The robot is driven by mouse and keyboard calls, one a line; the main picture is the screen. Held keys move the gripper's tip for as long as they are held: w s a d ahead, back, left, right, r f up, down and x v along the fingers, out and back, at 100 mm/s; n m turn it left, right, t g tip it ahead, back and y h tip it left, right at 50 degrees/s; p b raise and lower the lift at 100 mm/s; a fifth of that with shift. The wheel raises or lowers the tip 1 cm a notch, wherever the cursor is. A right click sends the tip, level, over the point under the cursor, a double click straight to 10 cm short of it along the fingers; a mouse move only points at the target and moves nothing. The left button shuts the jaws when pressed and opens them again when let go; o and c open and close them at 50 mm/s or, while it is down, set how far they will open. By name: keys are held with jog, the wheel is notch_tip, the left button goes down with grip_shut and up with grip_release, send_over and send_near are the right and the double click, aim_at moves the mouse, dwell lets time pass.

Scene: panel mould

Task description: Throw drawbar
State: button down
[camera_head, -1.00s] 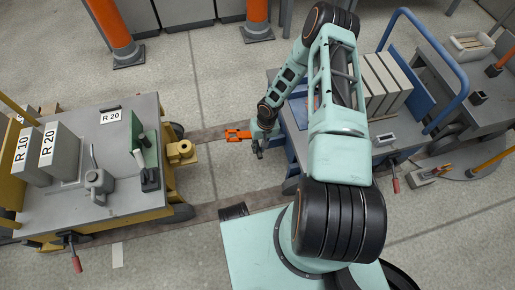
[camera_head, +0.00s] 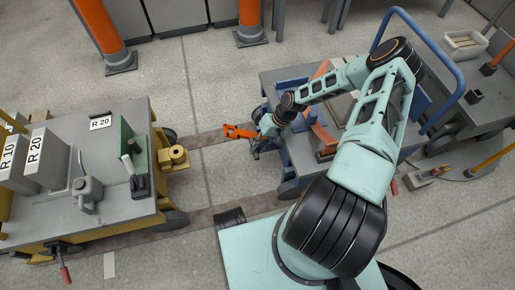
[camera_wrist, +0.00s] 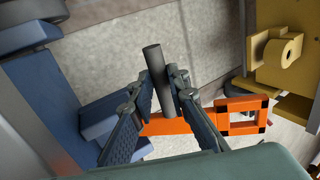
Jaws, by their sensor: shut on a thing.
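The orange drawbar (camera_head: 238,131) sticks out from the blue trolley (camera_head: 285,150) toward the yellow trolley's coupling (camera_head: 173,157), with a clear gap between them. In the wrist view its square looped end (camera_wrist: 242,116) points right, apart from the yellow coupling (camera_wrist: 283,52). A dark grey round handle (camera_wrist: 154,68) rises by the bar. My gripper (camera_wrist: 160,88) is shut on this handle, one finger on each side. In the head view my gripper (camera_head: 257,148) is small at the drawbar's right end.
Orange posts (camera_head: 95,30) stand behind. Bare floor (camera_head: 225,175) lies between the trolleys. A blue push rail (camera_head: 440,55) rises at the right.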

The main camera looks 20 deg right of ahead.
jog(key=shift+d, duration=0.1)
dwell(0.3)
jog(key=c, duration=1.8)
grip_release()
jog(key=shift+c, duration=0.2)
jog(key=v, duration=1.2)
